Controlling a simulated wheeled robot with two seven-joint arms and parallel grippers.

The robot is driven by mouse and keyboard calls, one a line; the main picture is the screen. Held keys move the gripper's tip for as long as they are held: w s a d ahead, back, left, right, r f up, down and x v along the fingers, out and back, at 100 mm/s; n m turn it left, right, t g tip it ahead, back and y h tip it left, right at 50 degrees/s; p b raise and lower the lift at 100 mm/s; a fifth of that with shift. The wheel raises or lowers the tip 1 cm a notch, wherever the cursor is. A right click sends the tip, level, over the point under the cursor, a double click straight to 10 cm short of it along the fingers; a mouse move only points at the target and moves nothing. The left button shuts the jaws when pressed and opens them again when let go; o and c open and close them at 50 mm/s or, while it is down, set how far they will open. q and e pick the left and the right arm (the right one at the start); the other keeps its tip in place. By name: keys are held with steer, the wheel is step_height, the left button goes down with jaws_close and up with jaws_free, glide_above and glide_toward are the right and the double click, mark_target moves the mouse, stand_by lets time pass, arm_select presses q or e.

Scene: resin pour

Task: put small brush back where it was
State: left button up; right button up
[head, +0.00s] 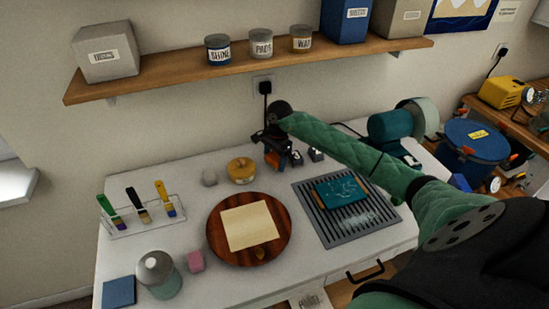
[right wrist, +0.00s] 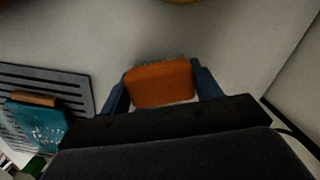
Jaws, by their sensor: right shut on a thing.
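My right gripper (head: 281,162) is at the back middle of the white table, close to the wall. In the right wrist view my right gripper (right wrist: 160,88) is shut on a small orange-backed brush (right wrist: 160,84), with short bristles along its far edge. In the head view only a bit of orange of the small brush (head: 284,158) shows among the dark fingers. Whether it touches the table I cannot tell. My left gripper is not in view.
A yellow tin (head: 241,177) stands left of the gripper. A slotted grate (head: 335,231) bearing a teal piece (head: 340,191) lies in front, right. A round wooden board (head: 218,242) is front left. A rack (head: 146,228) holds three brushes. The shelf (head: 165,81) overhangs the back.

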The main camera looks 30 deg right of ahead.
steer(key=shift+f, duration=0.3)
steer(key=shift+f, duration=0.1)
steer(key=o, duration=1)
steer(key=shift+c, duration=0.2)
